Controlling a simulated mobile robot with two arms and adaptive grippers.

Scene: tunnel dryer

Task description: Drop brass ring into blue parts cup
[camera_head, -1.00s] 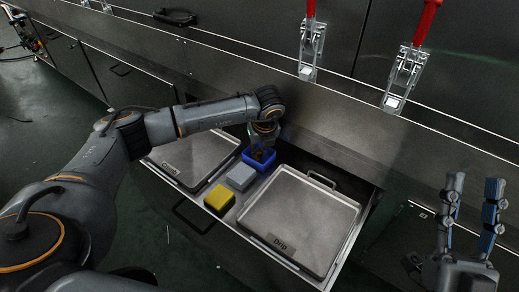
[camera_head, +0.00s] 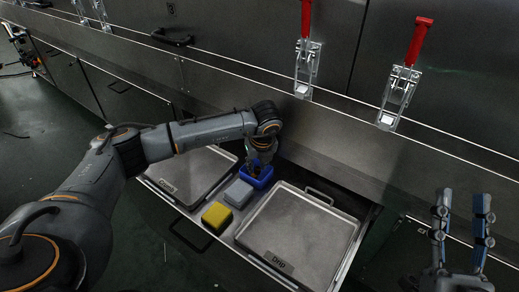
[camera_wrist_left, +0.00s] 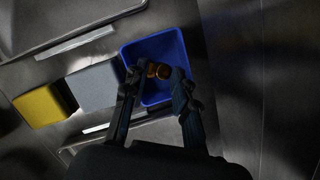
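The blue parts cup (camera_head: 262,182) stands in the drawer, behind a grey block. My left gripper (camera_head: 260,168) points down into its mouth. In the left wrist view the cup (camera_wrist_left: 168,45) surrounds the fingertips of my left gripper (camera_wrist_left: 157,78). The brass ring (camera_wrist_left: 157,70) shows as two small gold-brown pieces between these fingertips, which appear to close on it from both sides. It is above or inside the cup; its height is unclear. In the head view the ring is hidden. My right gripper (camera_head: 461,205) is open and empty at the right, fingers up.
Flat metal trays lie on both sides, the right one (camera_head: 300,232) marked "Drip". A steel wall with red-handled clamps (camera_head: 402,80) rises behind.

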